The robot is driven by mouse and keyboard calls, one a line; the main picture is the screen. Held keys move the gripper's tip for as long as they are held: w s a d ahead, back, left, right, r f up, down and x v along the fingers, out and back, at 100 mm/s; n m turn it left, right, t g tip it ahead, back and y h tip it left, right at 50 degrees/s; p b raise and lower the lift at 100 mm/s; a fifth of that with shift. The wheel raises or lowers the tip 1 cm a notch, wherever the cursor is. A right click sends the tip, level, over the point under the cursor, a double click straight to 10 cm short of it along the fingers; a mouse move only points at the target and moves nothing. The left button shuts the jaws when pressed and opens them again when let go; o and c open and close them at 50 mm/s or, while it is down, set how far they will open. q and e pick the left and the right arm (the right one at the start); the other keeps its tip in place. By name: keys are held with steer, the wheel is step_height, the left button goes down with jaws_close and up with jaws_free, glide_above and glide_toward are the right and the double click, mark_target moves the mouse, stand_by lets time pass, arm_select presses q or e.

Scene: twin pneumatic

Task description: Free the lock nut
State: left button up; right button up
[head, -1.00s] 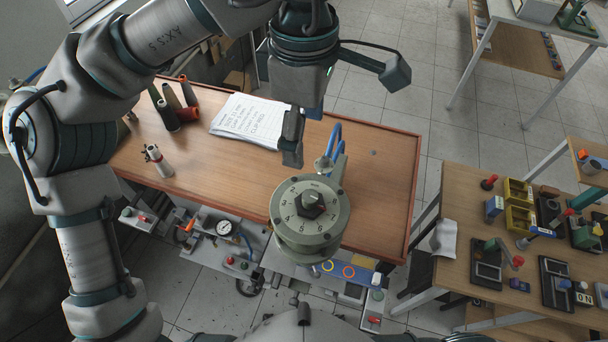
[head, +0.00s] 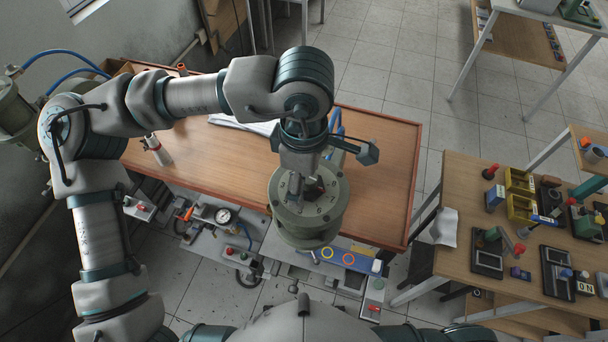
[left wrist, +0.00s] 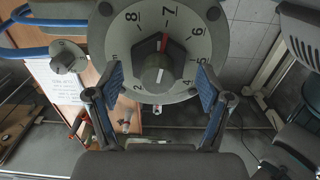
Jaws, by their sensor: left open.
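The round grey-green dial housing (head: 308,222) stands at the front edge of the wooden bench in the head view. In the left wrist view its numbered face (left wrist: 193,25) fills the upper middle. The dark nut (left wrist: 153,74) sits at its centre, with a light grey bar and a red pointer near 7. My left gripper (left wrist: 160,78) is open, its blue-padded fingers at either side of the lower dial, with the nut between them in this view. Finger contact cannot be told. In the head view my wrist covers much of the dial face. My right gripper is out of view.
A white note sheet (head: 245,124) lies on the bench (head: 385,160), partly hidden by my arm. A gauge (head: 223,216) and valves are below the front edge. The right half of the bench is clear. A second table (head: 455,270) stands right.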

arm_select(q)
steer(key=shift+d, duration=0.55)
steer(key=shift+c, duration=1)
steer(key=shift+d, duration=0.2)
steer(key=c, duration=0.8)
steer(key=shift+s+a, duration=0.1)
steer(key=shift+c, duration=0.8)
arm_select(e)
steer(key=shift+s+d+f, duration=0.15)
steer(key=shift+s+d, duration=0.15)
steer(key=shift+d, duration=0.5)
